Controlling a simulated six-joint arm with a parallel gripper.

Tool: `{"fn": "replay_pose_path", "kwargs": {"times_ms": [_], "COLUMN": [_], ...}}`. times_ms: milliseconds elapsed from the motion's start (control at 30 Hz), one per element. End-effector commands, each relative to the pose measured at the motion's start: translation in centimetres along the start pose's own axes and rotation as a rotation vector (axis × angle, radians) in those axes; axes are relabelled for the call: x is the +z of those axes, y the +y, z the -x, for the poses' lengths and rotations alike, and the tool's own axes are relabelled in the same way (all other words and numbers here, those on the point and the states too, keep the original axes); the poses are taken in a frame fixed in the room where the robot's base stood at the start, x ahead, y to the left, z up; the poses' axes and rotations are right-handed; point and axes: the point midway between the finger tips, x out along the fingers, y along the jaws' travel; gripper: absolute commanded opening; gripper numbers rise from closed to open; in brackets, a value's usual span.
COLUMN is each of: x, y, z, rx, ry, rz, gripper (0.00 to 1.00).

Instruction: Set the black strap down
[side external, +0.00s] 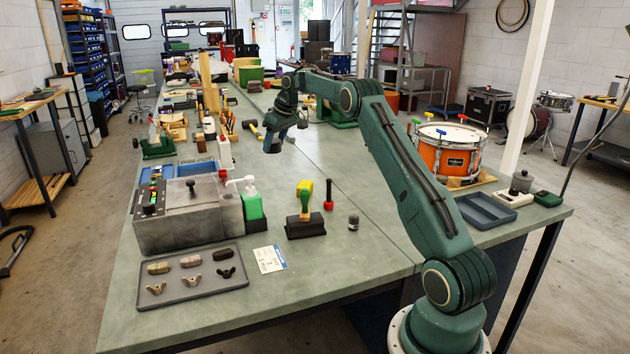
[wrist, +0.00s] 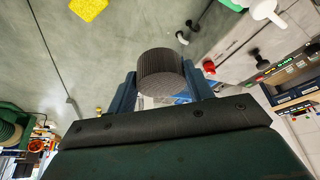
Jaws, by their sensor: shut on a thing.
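A dark, ribbed, rolled-up piece, which I take for the black strap (wrist: 160,68), sits between the two blue fingers of my gripper (wrist: 160,88) in the wrist view. The gripper is shut on it. In the side external view my gripper (side external: 272,146) hangs above the middle of the bench (side external: 330,195), at the end of my outstretched arm. The strap cannot be made out clearly there. Whether it is clear of the bench top is hard to tell.
A grey control box (side external: 190,215), a green bottle (side external: 252,204) and a black block with a brush (side external: 305,222) stand nearer the front. A grey tray (side external: 192,292) holds several small parts. An orange drum (side external: 447,150) stands at the right.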

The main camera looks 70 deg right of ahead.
Motion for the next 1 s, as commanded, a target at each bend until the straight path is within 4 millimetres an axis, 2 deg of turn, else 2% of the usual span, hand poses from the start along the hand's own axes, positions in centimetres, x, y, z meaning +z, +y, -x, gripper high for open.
{"fn": "replay_pose_path", "kwargs": {"times_ms": [233, 467, 767, 1000], "x": [1.1, 4.1, 10.8, 16.1], "y": [0.2, 0.3, -0.7, -2.4], "z": [0.6, 1.9, 4.8, 7.0], "rx": [-0.019, -0.079, -0.21, -0.316], "ry": [0.001, 0.001, 0.001, 0.001], "rz": [0.047, 0.19, 0.505, 0.758], "gripper": [0.28, 0.28, 0.28, 0.28]}}
